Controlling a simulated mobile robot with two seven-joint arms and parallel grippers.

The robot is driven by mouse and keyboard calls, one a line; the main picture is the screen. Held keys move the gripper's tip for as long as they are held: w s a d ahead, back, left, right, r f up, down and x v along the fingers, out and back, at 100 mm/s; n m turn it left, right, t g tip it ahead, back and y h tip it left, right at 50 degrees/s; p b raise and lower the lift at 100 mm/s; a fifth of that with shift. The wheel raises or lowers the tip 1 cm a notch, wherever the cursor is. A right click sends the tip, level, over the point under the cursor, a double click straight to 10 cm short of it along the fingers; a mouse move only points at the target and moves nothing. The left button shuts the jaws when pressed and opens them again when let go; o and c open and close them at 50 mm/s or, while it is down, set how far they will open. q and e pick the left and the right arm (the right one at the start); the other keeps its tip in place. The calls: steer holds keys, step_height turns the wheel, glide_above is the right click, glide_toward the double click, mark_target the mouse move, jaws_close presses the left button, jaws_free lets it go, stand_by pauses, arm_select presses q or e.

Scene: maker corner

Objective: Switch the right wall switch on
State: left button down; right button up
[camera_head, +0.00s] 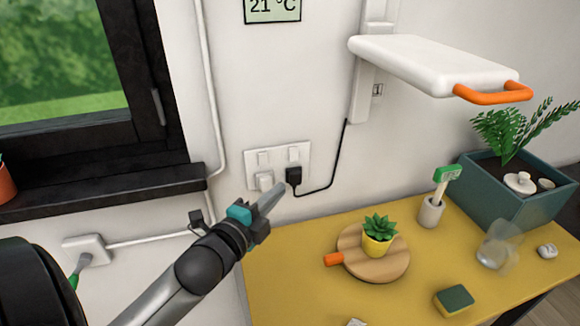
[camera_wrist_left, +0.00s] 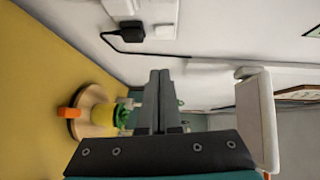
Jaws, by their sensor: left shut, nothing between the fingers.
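The right wall switch (camera_head: 294,154) is a small white rocker on a white wall plate (camera_head: 277,153), above a black plug (camera_head: 294,176). Whether the right switch is on or off is too small to tell. My left gripper (camera_head: 279,189) is shut and empty, in front of the wall just below the plate. The left wrist view shows its closed fingers (camera_wrist_left: 158,76), apart from the plate, the black plug (camera_wrist_left: 130,31) and the right switch (camera_wrist_left: 163,31). My right gripper is not in view.
A black cable runs from the plug up to a wall bracket with a white shelf-like arm (camera_head: 430,62) and orange handle.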

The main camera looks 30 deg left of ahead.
arm_select(q)
glide_toward(296, 159)
steer(key=w+d, duration=0.3)
steer(key=w, duration=0.1)
steer(key=shift+w+a+f+b, duration=0.15)
steer(key=shift+w+a+b, duration=0.2)
steer(key=shift+w+a, duration=0.3)
steer(key=shift+w+a+f+b, duration=0.1)
steer(key=shift+w+a+b, duration=0.25)
steer(key=shift+a, duration=0.5)
steer(key=shift+w+a+f+b, duration=0.25)
steer(key=shift+f+b, duration=0.05)
steer(key=shift+b, duration=0.25)
steer(key=shift+r, duration=0.2)
